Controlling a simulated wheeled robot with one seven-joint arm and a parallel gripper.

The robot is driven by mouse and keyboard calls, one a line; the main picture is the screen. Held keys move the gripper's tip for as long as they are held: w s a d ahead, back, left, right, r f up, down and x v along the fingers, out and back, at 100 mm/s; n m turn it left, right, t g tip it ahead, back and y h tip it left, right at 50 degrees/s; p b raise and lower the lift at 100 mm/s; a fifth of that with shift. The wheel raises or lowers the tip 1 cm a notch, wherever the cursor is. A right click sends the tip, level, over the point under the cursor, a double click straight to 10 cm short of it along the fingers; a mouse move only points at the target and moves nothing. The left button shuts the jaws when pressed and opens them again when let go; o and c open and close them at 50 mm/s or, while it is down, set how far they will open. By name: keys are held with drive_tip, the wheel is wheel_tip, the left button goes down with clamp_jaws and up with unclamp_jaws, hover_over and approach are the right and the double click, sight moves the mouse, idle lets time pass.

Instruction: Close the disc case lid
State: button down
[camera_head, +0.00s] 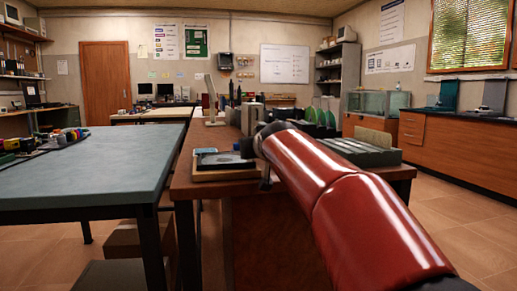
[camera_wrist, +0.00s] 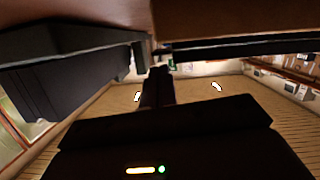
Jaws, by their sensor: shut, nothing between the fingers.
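My gripper shows in the wrist view (camera_wrist: 158,73) as dark fingers close together, shut and empty. The case cannot be made out in the wrist view. I see no contact between gripper and case.
A grey-green slotted block (camera_head: 358,151) sits on the wooden table right of my arm.

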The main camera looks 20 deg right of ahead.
drive_tip(key=r, duration=0.1)
drive_tip(key=r+p, duration=0.1)
drive_tip(key=r, duration=0.1)
drive_tip(key=shift+s+r+p, duration=0.3)
drive_tip(key=shift+r+p, duration=0.05)
drive_tip(key=shift+p, duration=0.05)
drive_tip(key=f+v, duration=0.1)
drive_tip(key=v, duration=0.8)
drive_tip(key=s+a+f+g+p, duration=0.2)
drive_tip(key=s+f+g+p, duration=0.6)
drive_tip(key=s+f, duration=1.5)
drive_tip(key=s+g, duration=0.1)
drive_tip(key=s, duration=0.3)
drive_tip(key=shift+s+a+f+m+g+y, duration=0.2)
drive_tip(key=shift+s+f+m+g+y, duration=0.1)
drive_tip(key=shift+y, duration=0.1)
